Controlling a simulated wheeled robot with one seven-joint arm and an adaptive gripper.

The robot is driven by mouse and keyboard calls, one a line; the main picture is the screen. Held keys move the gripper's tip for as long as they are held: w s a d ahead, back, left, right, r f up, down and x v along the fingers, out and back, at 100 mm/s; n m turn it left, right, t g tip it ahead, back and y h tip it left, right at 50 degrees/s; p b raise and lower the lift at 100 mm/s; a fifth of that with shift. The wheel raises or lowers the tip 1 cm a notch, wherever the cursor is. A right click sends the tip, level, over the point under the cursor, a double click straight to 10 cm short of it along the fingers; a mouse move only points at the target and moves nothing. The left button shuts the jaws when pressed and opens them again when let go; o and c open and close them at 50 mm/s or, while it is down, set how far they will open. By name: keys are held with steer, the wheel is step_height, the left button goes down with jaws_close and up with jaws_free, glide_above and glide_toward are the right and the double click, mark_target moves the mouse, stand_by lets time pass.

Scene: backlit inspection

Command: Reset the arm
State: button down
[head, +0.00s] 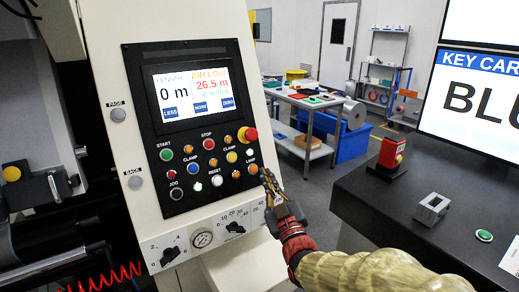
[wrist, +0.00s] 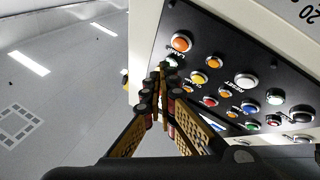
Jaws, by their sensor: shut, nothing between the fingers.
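My gripper (head: 266,176) is shut with nothing between its fingers. In the head view its fingertips are beside the orange button (head: 253,169) labelled LAMP, at the lower right corner of the control panel (head: 150,150). In the wrist view my gripper (wrist: 162,68) points up at the panel's edge, just below and left of a large orange button (wrist: 181,42). I cannot tell whether the tips touch the panel. My forearm reaches in from the lower right in the head view.
The panel carries a screen (head: 194,92), several coloured buttons and a red emergency knob (head: 247,134). On the right, a dark desk (head: 440,200) holds a red device (head: 391,152) and a grey block (head: 432,209). A cluttered workbench (head: 305,100) stands behind.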

step_height(320, 180, down, 13)
steer(key=d+m+g+h, duration=0.1)
steer(key=m+g+h, duration=0.15)
steer(key=g, duration=0.25)
steer(key=s+d+f+m+g+h, duration=0.25)
steer(key=s+d+f+g, duration=0.4)
steer(key=s, duration=0.45)
steer(key=s+d+r+m+g+h+p, duration=0.1)
steer(key=s+d+g, duration=0.15)
steer(key=s, duration=0.45)
steer(key=s+d+r+m+g+p, duration=0.1)
steer(key=s+d+r, duration=0.15)
steer(key=s, duration=0.35)
steer(key=s+d+r+g+h+p, duration=0.1)
steer(key=s+d, duration=0.2)
steer(key=s, duration=0.4)
steer(key=s+d+r+m+t+p, duration=0.1)
steer(key=s+d+r+p, duration=0.1)
steer(key=r, duration=0.6)
steer(key=s+d, duration=0.1)
steer(key=s, duration=0.1)
steer(key=shift+s+r+m, duration=0.2)
steer(key=shift+s+m, duration=0.1)
steer(key=shift+m, duration=0.1)
